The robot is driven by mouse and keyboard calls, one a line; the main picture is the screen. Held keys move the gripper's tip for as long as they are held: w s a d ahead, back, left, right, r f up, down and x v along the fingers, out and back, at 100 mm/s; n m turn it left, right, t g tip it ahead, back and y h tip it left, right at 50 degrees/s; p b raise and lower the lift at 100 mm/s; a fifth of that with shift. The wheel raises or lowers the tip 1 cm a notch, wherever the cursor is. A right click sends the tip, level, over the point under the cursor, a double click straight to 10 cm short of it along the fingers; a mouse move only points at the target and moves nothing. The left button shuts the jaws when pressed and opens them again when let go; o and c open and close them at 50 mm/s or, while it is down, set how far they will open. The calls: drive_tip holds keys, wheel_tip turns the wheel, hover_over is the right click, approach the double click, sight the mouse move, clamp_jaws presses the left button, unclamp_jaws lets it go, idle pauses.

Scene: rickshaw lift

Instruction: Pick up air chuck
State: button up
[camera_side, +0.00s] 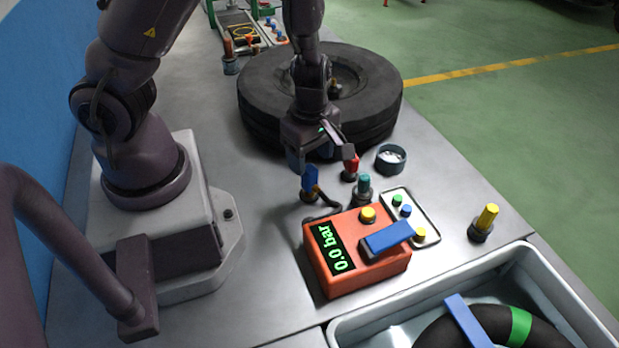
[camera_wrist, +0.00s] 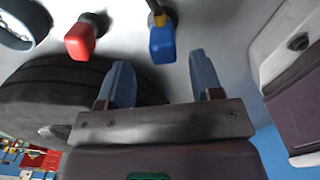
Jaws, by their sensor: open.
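The air chuck seems to be the blue-handled piece (camera_side: 310,180) with a brass-coloured part below it, standing beside the orange gauge box with a dark hose near its base. In the wrist view the blue piece (camera_wrist: 162,45) lies just beyond the fingertips, roughly between them sideways. My gripper (camera_side: 322,158) is open and empty, above and behind the blue piece in the side view. Both fingers of my gripper (camera_wrist: 160,75) show apart in the wrist view. I see no contact with the blue piece.
A red-handled piece (camera_side: 350,168) stands close to the right, also seen in the wrist view (camera_wrist: 80,40). A teal-topped piece (camera_side: 364,184), a round dish (camera_side: 391,158) and the orange gauge box (camera_side: 340,270) reading 0.0 bar are near. A large tyre (camera_side: 265,95) lies behind.

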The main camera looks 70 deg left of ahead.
sight(309, 168)
drive_tip(key=shift+s+d+f, duration=0.1)
drive_tip(key=shift+s+f, duration=0.05)
drive_tip(key=shift+f, duration=2.55)
drive_tip(key=c, duration=1)
